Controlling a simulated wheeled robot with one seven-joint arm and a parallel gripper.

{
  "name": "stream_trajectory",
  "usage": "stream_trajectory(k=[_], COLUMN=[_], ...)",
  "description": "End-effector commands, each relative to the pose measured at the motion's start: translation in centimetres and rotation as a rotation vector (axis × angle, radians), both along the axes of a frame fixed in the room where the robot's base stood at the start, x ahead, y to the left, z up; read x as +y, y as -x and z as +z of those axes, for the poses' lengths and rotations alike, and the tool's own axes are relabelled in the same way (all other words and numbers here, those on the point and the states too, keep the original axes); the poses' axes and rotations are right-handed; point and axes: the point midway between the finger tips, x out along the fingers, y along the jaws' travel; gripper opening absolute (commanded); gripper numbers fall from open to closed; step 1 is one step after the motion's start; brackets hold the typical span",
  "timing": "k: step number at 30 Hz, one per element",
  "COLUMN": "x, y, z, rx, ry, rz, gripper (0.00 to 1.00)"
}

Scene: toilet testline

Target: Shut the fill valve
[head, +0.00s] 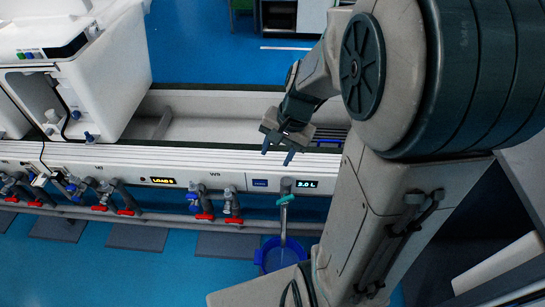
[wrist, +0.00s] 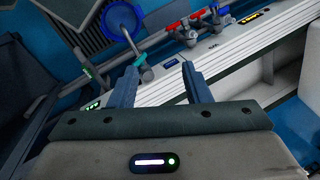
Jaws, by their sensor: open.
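A tap with a teal handle (head: 285,200) sits on the front of the white rail, under a lit display (head: 306,184) that seems to read 3.0 L. A blue bucket (head: 280,254) with a pipe running down into it stands below. My gripper (head: 277,154) is above and behind this tap, apart from it, with its fingers spread and nothing between them. In the wrist view, the teal handle (wrist: 140,61) shows just beyond the left finger of my gripper (wrist: 160,75). Which valve is the fill valve is not labelled legibly.
Several red-handled valves (head: 204,216) line the rail to the left, near a yellow-lit display (head: 162,181). A white toilet unit (head: 105,75) stands at the back left on the line. Blue floor (head: 190,275) lies open in front.

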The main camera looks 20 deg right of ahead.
Motion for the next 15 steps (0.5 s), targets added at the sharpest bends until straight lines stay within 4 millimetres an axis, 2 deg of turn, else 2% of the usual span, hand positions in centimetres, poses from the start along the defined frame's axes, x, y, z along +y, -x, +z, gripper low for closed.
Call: stream_trajectory(k=[1, 5, 9, 15], x=[-0.8, -3.0, -5.7, -9.9], y=[-1.0, -3.3, -5.3, -6.8], z=[-2.8, -7.7, -13.5, -21.6], rx=[0.035, 0.101, 0.175, 0.267], ry=[-0.032, -0.108, -0.175, -0.241], rz=[-0.087, -0.319, -0.569, -0.901], gripper=[0.44, 0.44, 0.44, 0.44])
